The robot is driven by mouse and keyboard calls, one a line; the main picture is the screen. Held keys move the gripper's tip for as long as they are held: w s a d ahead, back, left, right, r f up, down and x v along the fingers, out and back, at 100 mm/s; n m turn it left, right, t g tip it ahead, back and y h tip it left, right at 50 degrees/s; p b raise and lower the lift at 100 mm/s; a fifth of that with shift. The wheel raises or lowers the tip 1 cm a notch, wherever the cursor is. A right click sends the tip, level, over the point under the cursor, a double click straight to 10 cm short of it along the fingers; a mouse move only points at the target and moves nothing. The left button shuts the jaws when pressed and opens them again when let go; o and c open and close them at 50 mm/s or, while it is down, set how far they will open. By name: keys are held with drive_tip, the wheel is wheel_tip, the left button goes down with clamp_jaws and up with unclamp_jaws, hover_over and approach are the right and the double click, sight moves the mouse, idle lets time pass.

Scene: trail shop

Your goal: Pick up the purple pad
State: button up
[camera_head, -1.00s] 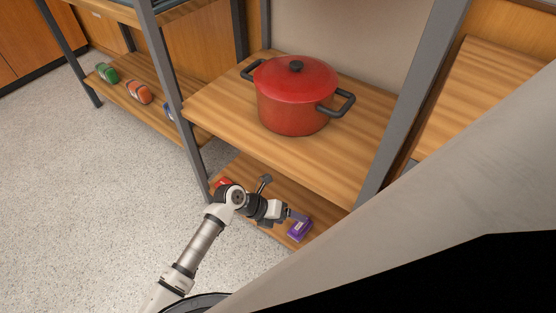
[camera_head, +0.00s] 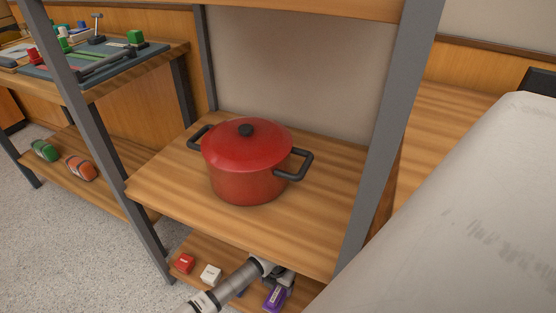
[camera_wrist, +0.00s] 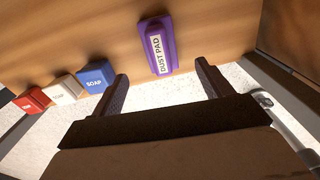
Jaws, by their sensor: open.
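The purple pad (camera_wrist: 158,45), labelled "DUST PAD", lies on the lower wooden shelf. In the wrist view it is just beyond and between my two open fingers, apart from them. In the head view the pad (camera_head: 274,297) shows at the bottom, beside the end of my arm. My gripper (camera_wrist: 162,82) is open and empty, its fingers reaching toward the pad. In the head view my gripper (camera_head: 284,281) is partly hidden by my own arm.
Blue (camera_wrist: 96,75), white (camera_wrist: 63,89) and red (camera_wrist: 31,101) boxes stand in a row left of the pad. A red pot (camera_head: 247,162) sits on the shelf above. A grey post (camera_head: 385,140) rises at the right. Floor (camera_head: 95,245) is open at the left.

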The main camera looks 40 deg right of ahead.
wheel_tip(320, 180, down, 10)
drive_tip(key=b, duration=0.2)
drive_tip(key=shift+b, duration=0.4)
drive_tip(key=shift+r, duration=0.1)
drive_tip(key=c, duration=1.1)
wheel_tip(320, 180, up, 10)
drive_tip(key=p, duration=0.3)
drive_tip(key=shift+p, duration=0.3)
drive_tip(key=o, duration=0.5)
drive_tip(key=c, duration=0.4)
